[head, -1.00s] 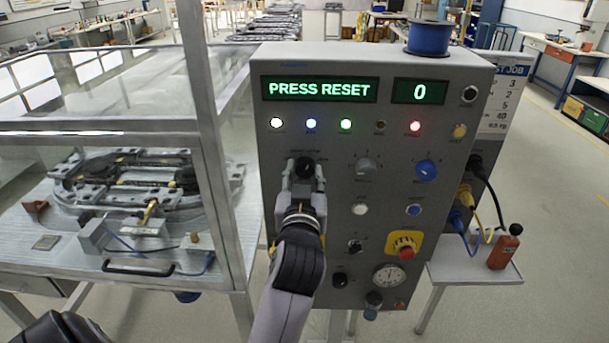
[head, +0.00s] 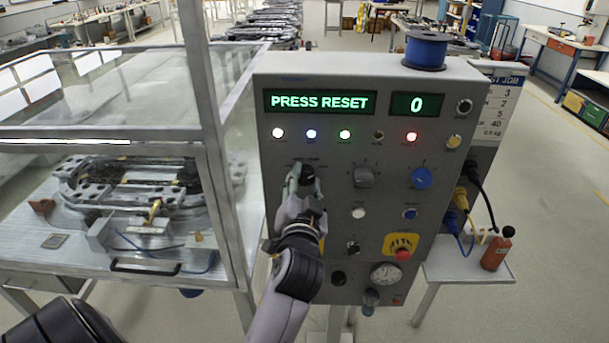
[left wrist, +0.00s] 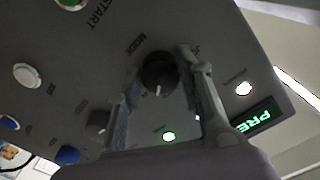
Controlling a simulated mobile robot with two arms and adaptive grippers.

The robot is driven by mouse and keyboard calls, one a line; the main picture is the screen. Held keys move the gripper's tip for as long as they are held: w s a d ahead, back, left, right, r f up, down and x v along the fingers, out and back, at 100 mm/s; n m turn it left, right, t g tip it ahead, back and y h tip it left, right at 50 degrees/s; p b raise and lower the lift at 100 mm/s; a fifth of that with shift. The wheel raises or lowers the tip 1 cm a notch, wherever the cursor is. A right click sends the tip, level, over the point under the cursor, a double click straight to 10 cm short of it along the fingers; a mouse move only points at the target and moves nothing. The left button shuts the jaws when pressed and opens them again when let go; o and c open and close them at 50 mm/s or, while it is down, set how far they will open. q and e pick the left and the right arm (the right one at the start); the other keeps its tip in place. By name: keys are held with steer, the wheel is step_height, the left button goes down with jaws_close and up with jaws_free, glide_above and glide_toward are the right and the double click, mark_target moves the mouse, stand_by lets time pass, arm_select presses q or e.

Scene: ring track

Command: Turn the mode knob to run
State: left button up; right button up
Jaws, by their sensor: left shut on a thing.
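The mode knob (head: 308,173) is a black round knob on the upper left of the grey control panel (head: 330,240). My left gripper (head: 300,182) is at it in the head view, turned at an angle and partly covering it. In the left wrist view the knob (left wrist: 158,72) sits between the fingertips of my left gripper (left wrist: 163,82), below the word MODE. Its white pointer mark points down in that picture. The gripper is shut on the knob. The position labels around it are too small or hidden to read. My right gripper is not in view.
The display (head: 319,102) reads PRESS RESET and the counter (head: 415,104) reads 0. A grey knob (head: 364,175), a blue knob (head: 421,177) and a red emergency button (head: 403,255) are to the right. A glass-walled enclosure (head: 212,150) stands close on the left.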

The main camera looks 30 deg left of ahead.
mark_target(306, 131)
arm_select(q)
steer(key=shift+r+m+p, duration=0.1)
steer(key=shift+m+p, duration=0.6)
steer(key=shift+m, duration=0.5)
steer(key=o, duration=1.2)
steer(key=shift+c, duration=0.2)
step_height(306, 131, up, 10)
steer(key=shift+f, duration=0.1)
